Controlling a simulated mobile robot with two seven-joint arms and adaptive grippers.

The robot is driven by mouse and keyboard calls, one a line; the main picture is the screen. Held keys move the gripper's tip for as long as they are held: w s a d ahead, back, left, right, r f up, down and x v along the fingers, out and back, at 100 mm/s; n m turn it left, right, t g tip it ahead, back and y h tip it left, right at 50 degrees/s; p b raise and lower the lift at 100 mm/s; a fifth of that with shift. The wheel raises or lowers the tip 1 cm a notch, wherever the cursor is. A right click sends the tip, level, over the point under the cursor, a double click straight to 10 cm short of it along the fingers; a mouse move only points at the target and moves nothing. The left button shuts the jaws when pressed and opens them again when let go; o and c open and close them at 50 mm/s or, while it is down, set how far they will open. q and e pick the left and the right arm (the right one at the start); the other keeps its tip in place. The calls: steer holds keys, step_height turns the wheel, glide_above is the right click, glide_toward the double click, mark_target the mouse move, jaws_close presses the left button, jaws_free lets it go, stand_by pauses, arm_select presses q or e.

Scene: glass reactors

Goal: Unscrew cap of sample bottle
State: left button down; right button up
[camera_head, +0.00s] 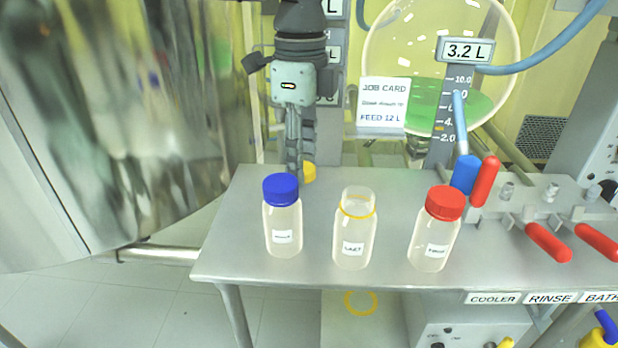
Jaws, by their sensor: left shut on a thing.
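Three translucent sample bottles stand upright in a row on the metal table. The left bottle (283,230) has a blue cap (281,187). The middle bottle (352,245) has an open mouth, with a yellow ring around its neck. The right bottle (432,245) has a red cap (445,201). My left gripper (297,172) points down over the back of the table, behind the blue-capped bottle and apart from the bottles. It is shut on a yellow cap (309,173), partly hidden by the fingers. My right gripper is out of view.
The metal table (235,250) has clear room at its left side. At the right are valves with red handles (548,243) and a blue one (465,174). A job card (384,103) and a round glass vessel (400,45) are behind. A large shiny metal surface (110,110) fills the left.

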mark_target(308, 166)
arm_select(q)
steer(key=shift+w+d+f, duration=0.25)
steer(key=shift+d+f, duration=0.15)
steer(key=shift+d, duration=0.1)
step_height(308, 166, down, 3)
steer(key=shift+f+p, duration=0.1)
steer(key=shift+p, duration=0.2)
steer(key=shift+f, duration=0.3)
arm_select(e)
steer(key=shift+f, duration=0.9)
arm_select(q)
steer(key=shift+f, duration=0.1)
